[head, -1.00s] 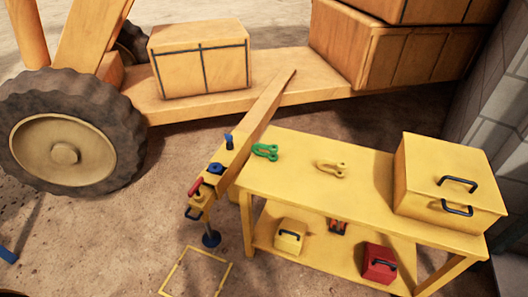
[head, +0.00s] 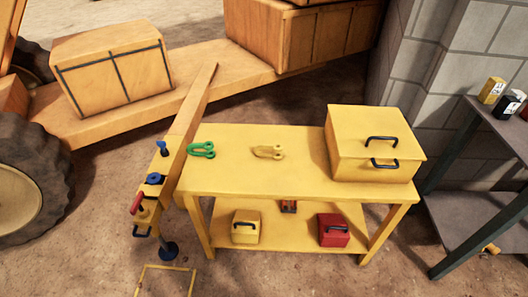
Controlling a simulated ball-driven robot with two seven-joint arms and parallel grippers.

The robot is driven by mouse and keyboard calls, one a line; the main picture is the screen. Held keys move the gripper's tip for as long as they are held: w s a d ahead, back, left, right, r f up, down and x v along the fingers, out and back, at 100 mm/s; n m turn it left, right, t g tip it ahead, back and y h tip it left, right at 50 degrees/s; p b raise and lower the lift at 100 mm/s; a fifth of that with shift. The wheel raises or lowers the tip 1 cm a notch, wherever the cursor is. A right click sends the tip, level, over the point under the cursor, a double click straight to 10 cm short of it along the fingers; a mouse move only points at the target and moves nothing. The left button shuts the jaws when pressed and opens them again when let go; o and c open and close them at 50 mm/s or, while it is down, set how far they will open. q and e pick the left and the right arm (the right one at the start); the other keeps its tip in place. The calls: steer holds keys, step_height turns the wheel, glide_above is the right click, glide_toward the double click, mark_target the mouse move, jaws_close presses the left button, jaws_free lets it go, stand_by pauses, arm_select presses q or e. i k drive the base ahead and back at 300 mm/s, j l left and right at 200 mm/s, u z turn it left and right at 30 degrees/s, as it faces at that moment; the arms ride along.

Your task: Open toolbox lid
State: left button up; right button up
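The yellow toolbox (head: 350,161) stands on the right end of the yellow workbench (head: 235,180). Its lid (head: 365,125) is closed, with one black handle on the lid top and another on the front face. Neither of my grippers shows in the head view.
A green shackle (head: 201,150) and a yellow shackle (head: 267,152) lie on the bench top. The lower shelf (head: 275,240) holds a small yellow box (head: 246,227) and a red box (head: 333,230). A grey rack (head: 475,200) stands at right.

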mark_target(361, 132)
steer(key=i+j, duration=0.1)
steer(key=i+j+z, duration=0.75)
steer(key=i+l, duration=0.05)
steer(key=i, duration=0.05)
